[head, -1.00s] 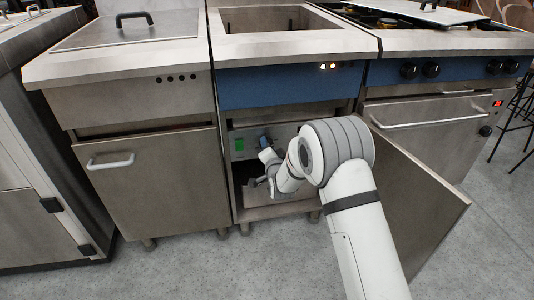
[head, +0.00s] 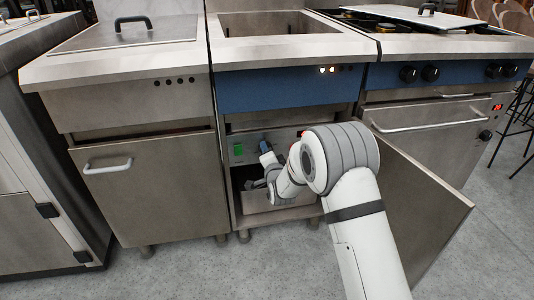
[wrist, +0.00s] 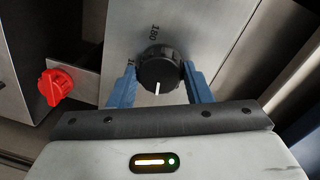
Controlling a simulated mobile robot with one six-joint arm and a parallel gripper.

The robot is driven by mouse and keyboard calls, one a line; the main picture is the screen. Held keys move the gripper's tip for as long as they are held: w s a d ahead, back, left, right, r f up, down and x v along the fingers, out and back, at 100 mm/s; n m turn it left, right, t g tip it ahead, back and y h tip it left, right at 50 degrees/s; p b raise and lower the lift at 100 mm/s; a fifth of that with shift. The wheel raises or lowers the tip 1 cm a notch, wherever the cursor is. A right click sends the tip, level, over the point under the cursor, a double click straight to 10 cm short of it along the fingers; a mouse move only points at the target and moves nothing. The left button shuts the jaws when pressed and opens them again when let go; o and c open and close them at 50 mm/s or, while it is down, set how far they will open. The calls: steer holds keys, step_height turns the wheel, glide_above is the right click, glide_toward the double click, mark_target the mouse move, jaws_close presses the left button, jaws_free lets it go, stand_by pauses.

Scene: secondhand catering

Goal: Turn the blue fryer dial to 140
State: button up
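The round black dial (wrist: 158,70) sits on a metal panel in the wrist view, and its white pointer mark points down in the picture. The printed number 180 is readable above it; another mark at its left is mostly covered. My gripper (wrist: 160,83) has one blue finger on each side of the dial, close against its sides, and appears shut on it. In the head view my arm reaches into the open cabinet under the blue-fronted fryer (head: 285,90).
A red knob (wrist: 57,88) stands left of the dial in the wrist view. The open cabinet door (head: 425,205) is right of my arm. A green panel element (head: 238,149) shows inside the cabinet. Closed units stand on both sides, with clear floor in front.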

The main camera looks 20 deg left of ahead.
steer(key=o, duration=0.4)
steer(key=shift+c, duration=0.2)
steer(key=p+v, duration=0.2)
steer(key=v, duration=0.5)
steer(key=shift+s+d, duration=0.25)
steer(key=shift+s, duration=0.05)
steer(key=s+d+r+n+g+h+p, duration=0.2)
steer(key=s+d+r+g+h+p, duration=0.1)
steer(key=d+r+p, duration=0.95)
steer(key=s+d+r+n+g+h+p, duration=0.25)
steer(key=d+r+p, duration=0.55)
steer(key=r, duration=0.8)
steer(key=s+d+r+n+g+h+p, duration=0.1)
steer(key=s+d+r+g+p, duration=0.1)
steer(key=s+d+r+p, duration=0.3)
steer(key=s+d+r+g+h+p, duration=0.1)
steer(key=s+d+r+p, duration=0.3)
steer(key=s, duration=0.8)
steer(key=s+d+r+n+g+h+p, duration=0.1)
steer(key=s+d+r+g+p, duration=0.2)
steer(key=s+d+r+p, duration=0.2)
steer(key=s+d+r, duration=0.3)
steer(key=s+r, duration=0.1)
steer(key=r, duration=0.1)
steer(key=shift+r+n+g+p, duration=0.15)
steer(key=shift+n+g+p, duration=0.15)
steer(key=shift+n+g, duration=0.05)
